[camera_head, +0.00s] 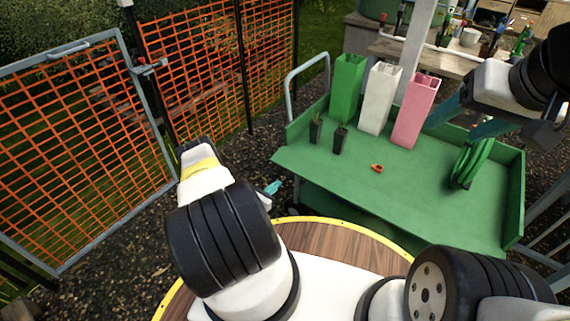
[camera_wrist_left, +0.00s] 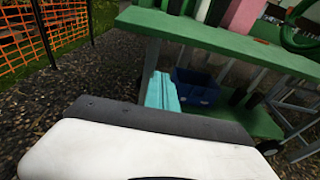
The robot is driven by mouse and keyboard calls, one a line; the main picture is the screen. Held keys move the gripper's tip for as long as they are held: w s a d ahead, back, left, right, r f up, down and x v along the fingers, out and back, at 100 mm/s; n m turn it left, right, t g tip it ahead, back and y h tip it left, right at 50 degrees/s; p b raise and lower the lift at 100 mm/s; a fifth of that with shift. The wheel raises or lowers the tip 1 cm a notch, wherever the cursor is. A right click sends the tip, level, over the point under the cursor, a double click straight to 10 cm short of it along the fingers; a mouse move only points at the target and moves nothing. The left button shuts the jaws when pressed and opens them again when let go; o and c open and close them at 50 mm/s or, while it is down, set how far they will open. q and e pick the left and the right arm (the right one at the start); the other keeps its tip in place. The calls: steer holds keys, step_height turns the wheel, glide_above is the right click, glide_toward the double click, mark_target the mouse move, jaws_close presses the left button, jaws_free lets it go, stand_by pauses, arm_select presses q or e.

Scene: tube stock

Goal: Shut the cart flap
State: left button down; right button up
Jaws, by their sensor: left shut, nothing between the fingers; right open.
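The green cart (camera_head: 420,205) stands ahead of me, with raised walls at its back, left and right. Its near side has no upright wall; the green surface runs out flat to the near edge (camera_head: 385,208). I cannot clearly tell the flap from the bed. In the left wrist view the near board (camera_wrist_left: 220,40) shows edge-on. My left gripper (camera_head: 272,187) is shut and empty, beside and below the cart's near left corner; its teal fingers also show in the left wrist view (camera_wrist_left: 161,92). My right gripper (camera_head: 455,130) is open over the cart's right part.
On the cart stand green (camera_head: 347,88), white (camera_head: 379,98) and pink (camera_head: 415,110) square tubes, two small black pots (camera_head: 340,140), an orange piece (camera_head: 377,168) and a green coil (camera_head: 470,163). A blue crate (camera_wrist_left: 195,88) sits beneath. An orange mesh gate (camera_head: 75,140) stands left.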

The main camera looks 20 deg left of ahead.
arm_select(q)
steer(key=shift+w+d+r, duration=0.25)
steer(key=shift+w+r, duration=0.25)
steer(key=shift+w, duration=0.3)
steer(key=shift+w+d+r, duration=0.25)
steer(key=shift+w+r, duration=0.3)
steer(key=shift+w, duration=0.2)
steer(key=shift+w+d+r, duration=0.25)
steer(key=shift+w+r, duration=0.25)
steer(key=shift+w, duration=0.3)
